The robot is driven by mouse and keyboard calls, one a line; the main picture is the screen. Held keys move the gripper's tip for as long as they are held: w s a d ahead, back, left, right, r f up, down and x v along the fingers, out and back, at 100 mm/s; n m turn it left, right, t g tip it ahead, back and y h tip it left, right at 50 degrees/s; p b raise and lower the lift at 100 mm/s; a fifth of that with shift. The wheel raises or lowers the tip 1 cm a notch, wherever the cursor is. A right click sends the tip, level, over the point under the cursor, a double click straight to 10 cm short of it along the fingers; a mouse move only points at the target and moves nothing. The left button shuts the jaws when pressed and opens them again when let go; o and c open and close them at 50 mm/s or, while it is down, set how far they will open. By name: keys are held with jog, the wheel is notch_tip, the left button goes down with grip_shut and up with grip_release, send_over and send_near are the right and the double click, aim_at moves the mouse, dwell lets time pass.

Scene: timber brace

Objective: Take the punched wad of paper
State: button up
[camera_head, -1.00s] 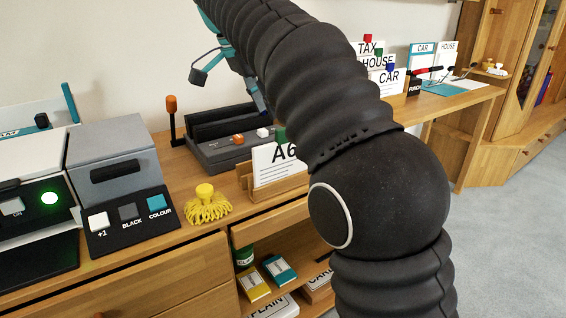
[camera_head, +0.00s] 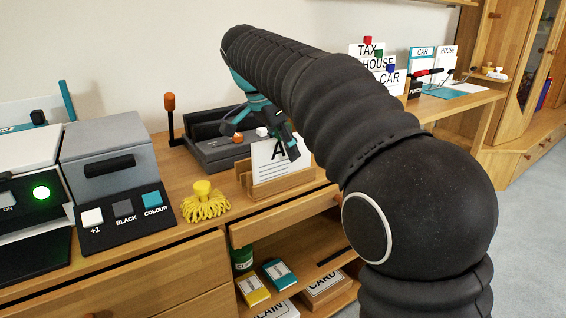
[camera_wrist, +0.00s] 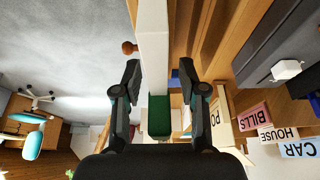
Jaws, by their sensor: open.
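A white wad of paper, its "A6" lettering now partly covered, stands upright in a wooden holder (camera_head: 277,187) on the cabinet top; the wad (camera_head: 270,165) shows no punch holes that I can make out. My gripper (camera_head: 262,135) is at the wad's upper part, partly hidden by my arm. In the wrist view, my gripper's fingers (camera_wrist: 160,78) are spread apart. A long white strip (camera_wrist: 153,40), seemingly the wad's edge, runs between them with a gap on each side. A green block (camera_wrist: 159,115) shows at its near end.
A grey device (camera_head: 215,150) with an orange-knobbed lever (camera_head: 169,104) stands behind the holder. A yellow tufted object (camera_head: 205,202) is left of it, beside a button panel (camera_head: 123,219). Labelled cards (camera_head: 388,83) stand at the back right. Open shelves (camera_head: 325,265) lie below.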

jog(key=shift+w+d+f, duration=0.15)
jog(key=shift+f, duration=0.3)
grip_shut()
